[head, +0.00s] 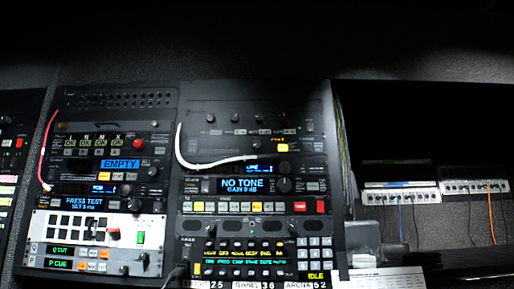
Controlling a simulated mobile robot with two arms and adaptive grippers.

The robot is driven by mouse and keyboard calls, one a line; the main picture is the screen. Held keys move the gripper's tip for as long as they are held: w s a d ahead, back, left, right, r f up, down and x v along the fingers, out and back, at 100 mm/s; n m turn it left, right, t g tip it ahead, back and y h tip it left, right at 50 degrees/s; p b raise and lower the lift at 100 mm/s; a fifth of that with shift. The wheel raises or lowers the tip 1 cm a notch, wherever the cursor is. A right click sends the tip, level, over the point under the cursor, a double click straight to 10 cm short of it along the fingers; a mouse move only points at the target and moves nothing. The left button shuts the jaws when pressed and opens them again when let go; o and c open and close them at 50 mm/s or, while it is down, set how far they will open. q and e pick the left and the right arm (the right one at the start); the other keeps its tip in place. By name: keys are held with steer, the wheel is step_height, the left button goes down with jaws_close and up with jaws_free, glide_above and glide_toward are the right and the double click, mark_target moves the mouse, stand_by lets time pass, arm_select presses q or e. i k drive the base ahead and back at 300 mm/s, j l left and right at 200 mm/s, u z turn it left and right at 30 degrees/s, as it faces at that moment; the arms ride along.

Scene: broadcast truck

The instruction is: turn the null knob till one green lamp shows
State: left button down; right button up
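No knob carries a label that I can read as null, so I cannot tell which one it is. A large dark knob (284,185) sits right of the blue "NO TONE / GAIN 0 dB" display (243,185) in the right rack. A row of small knobs (259,118) runs along the dark panel near the top of that rack. Smaller knobs (153,171) sit at the right side of the left rack's display units. I cannot make out a single green lamp belonging to a null control. Neither of my grippers shows in the head view.
A white cable (215,163) loops across the right rack; a red cable (47,140) hangs at the left rack's edge. A lit keypad panel (245,258) is low in the right rack. Two pale patch boxes (402,195) (474,187) with cables stand at right. The top area is dark.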

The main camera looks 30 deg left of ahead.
mark_target(256, 145)
steer(key=j+u, duration=0.35)
steer(key=i+j+u, duration=0.15)
steer(key=j+u, duration=0.15)
steer(key=i+j+u, duration=0.15)
steer(key=j+u, duration=0.2)
